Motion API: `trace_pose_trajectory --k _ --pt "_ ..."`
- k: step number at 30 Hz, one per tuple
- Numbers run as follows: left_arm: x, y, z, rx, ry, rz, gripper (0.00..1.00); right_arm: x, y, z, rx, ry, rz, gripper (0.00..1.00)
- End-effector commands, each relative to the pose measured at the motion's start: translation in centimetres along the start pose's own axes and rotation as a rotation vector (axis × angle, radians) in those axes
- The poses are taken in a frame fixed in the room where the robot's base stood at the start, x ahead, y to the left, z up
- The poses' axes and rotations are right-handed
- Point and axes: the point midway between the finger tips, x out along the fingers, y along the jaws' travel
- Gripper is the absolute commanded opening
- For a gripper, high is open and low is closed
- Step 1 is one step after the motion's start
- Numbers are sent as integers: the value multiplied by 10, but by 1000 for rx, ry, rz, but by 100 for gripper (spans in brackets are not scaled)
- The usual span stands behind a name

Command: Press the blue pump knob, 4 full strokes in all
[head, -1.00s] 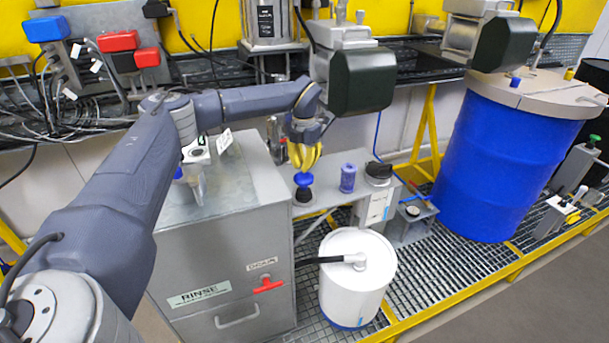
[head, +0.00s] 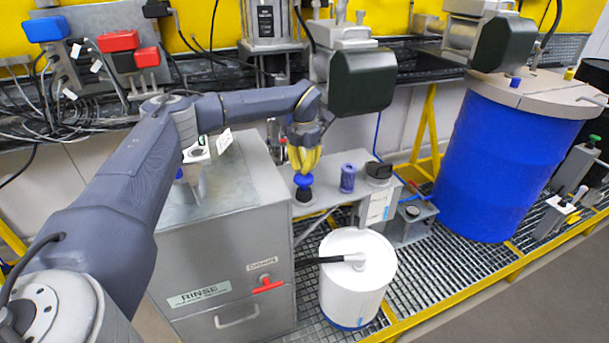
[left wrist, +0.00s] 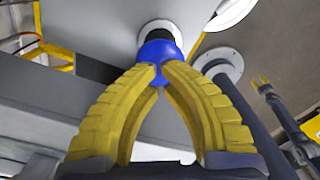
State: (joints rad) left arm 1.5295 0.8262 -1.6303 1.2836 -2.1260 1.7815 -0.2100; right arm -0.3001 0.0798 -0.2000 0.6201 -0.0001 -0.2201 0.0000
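The blue pump knob (head: 304,181) stands upright on a dark stem at the left end of the grey shelf, beside the rinse cabinet. It also shows in the left wrist view (left wrist: 158,50), with a dark neck and a white round base beyond it. My left gripper (head: 304,170) points down right above the knob. Its yellow fingers (left wrist: 160,72) come together at the tips, which are at the knob's top and appear to touch it. The fingertips hide part of the knob.
A dark blue ribbed cylinder (head: 347,178) stands right of the knob on the grey shelf (head: 327,170). The rinse cabinet (head: 225,260) is to the left, a white drum (head: 345,290) below in front. A motor housing (head: 362,82) hangs close above and right of my gripper.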

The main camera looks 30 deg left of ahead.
Motion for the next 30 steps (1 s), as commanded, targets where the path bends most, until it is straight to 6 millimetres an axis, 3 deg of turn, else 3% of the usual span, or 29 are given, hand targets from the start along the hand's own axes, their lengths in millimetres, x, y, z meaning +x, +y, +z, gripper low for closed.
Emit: trace_pose_trajectory --k 30 --pt "39 0 0 0 1 0 0 0 0 0 0 0 0 44"
